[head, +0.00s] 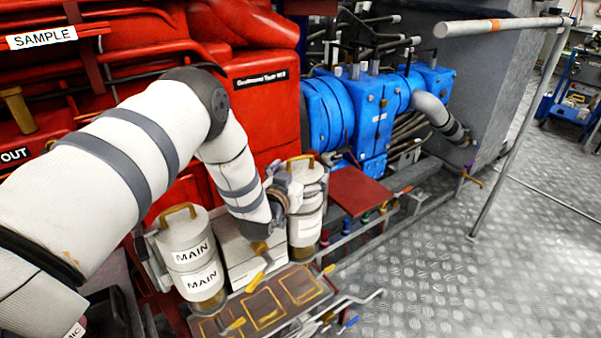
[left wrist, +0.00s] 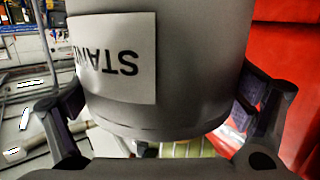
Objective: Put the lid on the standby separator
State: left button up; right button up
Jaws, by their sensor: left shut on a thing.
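My left gripper (head: 290,190) is shut on the standby lid, a pale grey cylinder with a brass handle on top (head: 305,170). In the left wrist view, the two fingers hold the sides of this cylinder (left wrist: 200,70), and its label reads "STAN", upside down. In the head view, the lid is above a lighter cylinder with a white label (head: 305,228), the standby separator. They look roughly in line, but I cannot tell whether they touch. The main separator (head: 196,290), labelled MAIN, stands to the left with its lid (head: 185,238) on. My right gripper is not in view.
A light grey box (head: 232,255) stands between the two separators. A brown panel with yellow outlines (head: 268,303) lies in front. The red engine (head: 265,115) rises close behind, with blue machinery (head: 350,115) to the right. Open floor (head: 450,265) lies to the right.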

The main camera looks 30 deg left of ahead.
pick_arm(q)
jog(key=shift+f, duration=0.6)
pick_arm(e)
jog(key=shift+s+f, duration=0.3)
pick_arm(q)
jog(key=o, duration=1.1)
jog(key=shift+c, duration=0.2)
notch_tip(320, 180, up, 10)
jog(key=shift+r, duration=0.1)
